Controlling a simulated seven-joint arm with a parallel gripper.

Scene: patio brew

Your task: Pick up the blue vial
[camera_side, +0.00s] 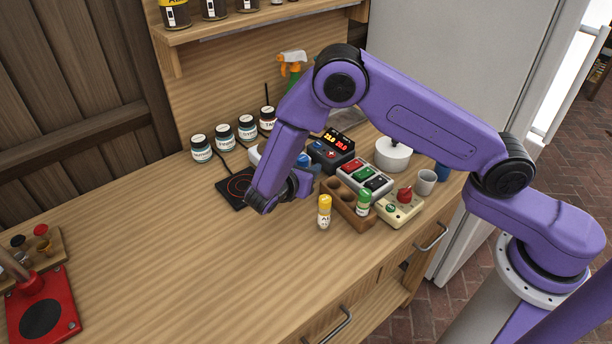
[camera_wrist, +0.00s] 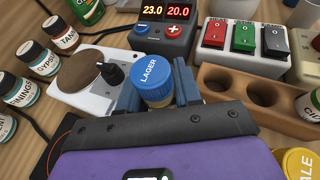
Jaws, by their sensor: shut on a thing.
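The blue vial (camera_wrist: 153,80) has a blue cap marked LAGER and shows between the two fingers of my gripper (camera_wrist: 157,88) in the wrist view. My gripper is shut on it, one finger on each side. Its lower part is hidden by my gripper. In the side view its blue cap (camera_side: 303,159) shows just behind my gripper (camera_side: 306,180), left of the wooden rack. I cannot tell whether its base is clear of the surface.
The wooden rack (camera_side: 350,215) holds a green-capped vial (camera_side: 363,201). A yellow-capped vial (camera_side: 324,212) stands on the counter before it. A temperature display (camera_side: 332,150), switch box (camera_side: 363,177) and labelled jars (camera_side: 224,137) stand behind. The counter's left middle (camera_side: 150,240) is clear.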

